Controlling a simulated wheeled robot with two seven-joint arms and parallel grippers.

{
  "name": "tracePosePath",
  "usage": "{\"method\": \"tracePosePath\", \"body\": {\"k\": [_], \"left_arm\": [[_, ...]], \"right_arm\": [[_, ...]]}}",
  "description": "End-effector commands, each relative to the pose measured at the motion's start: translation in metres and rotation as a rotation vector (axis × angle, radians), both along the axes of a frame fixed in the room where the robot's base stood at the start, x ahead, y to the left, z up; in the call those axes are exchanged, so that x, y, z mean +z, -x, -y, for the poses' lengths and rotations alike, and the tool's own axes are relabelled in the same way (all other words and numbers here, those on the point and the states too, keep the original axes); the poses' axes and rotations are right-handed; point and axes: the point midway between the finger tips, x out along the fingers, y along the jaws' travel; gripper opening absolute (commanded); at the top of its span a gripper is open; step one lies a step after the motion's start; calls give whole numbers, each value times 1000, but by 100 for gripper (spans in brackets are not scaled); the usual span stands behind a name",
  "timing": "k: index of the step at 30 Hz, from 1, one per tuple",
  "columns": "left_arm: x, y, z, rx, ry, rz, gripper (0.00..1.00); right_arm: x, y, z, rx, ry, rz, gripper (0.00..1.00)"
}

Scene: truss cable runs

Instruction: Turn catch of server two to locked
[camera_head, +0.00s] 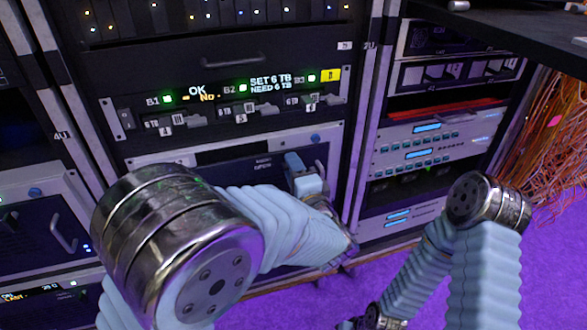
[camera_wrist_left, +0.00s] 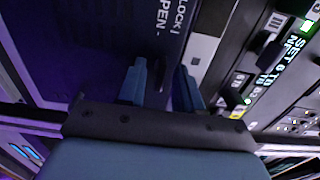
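My left gripper (camera_head: 302,174) is at the right part of a dark server front with a grey frame (camera_head: 170,158), below the drive bay row. My left arm covers much of that front. In the left wrist view the two blue fingertips (camera_wrist_left: 160,88) stand apart close to the front. Printed words LOCK and OPEN (camera_wrist_left: 168,22) show just beyond them. A narrow dark piece, perhaps the catch (camera_wrist_left: 162,72), lies between the fingers; its position and any contact are unclear. My right arm shows at the right, with its gripper out of view.
The drive bay row (camera_head: 230,115) above has green lights and lit text. A rack post (camera_head: 366,120) stands right of the gripper, with another rack of grey units (camera_head: 430,140) beyond. Orange cables (camera_head: 550,125) hang at the far right over purple floor (camera_head: 550,260).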

Motion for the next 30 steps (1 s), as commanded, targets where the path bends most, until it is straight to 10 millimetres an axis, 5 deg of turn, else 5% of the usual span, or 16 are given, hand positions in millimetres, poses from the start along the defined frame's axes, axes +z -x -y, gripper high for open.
{"method": "tracePosePath", "body": {"k": [5, 11, 30], "left_arm": [[0, 0, 0, 0, 0, 0, 31], [0, 0, 0, 0, 0, 0, 1], [-1, 1, 0, 1, -131, -43, 0]], "right_arm": [[0, 0, 0, 0, 0, 0, 0], [0, 0, 0, 0, 0, 0, 0], [-2, 0, 0, 0, 1, 1, 0]]}}
